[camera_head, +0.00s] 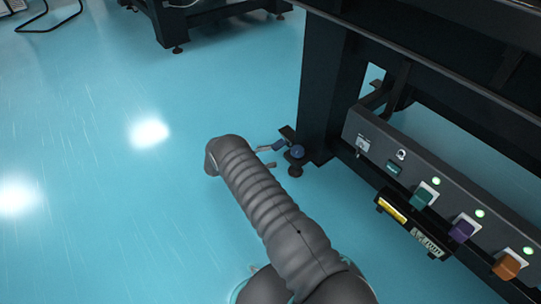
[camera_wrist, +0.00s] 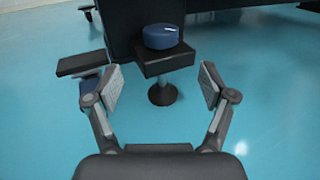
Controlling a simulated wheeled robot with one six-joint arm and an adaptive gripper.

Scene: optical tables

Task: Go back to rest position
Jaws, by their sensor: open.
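My arm reaches from the bottom of the head view towards the foot of a black table leg. My gripper (camera_head: 274,155) is mostly hidden behind the wrist, with its fingertips showing low near the floor. In the wrist view my gripper (camera_wrist: 161,82) is open, its two fingers apart and nothing between them. A round blue knob (camera_wrist: 160,36) sits on a small black ledge ahead of the fingers, apart from them. It also shows as a blue ball shape (camera_head: 297,152) beside the table leg in the head view.
A black optical table's leg (camera_head: 322,85) stands just right of my gripper. A grey panel (camera_head: 375,130) with green, purple and orange plugs or buttons runs along the right. Another table foot (camera_head: 177,48) is at the back. The blue floor (camera_head: 90,120) on the left is clear.

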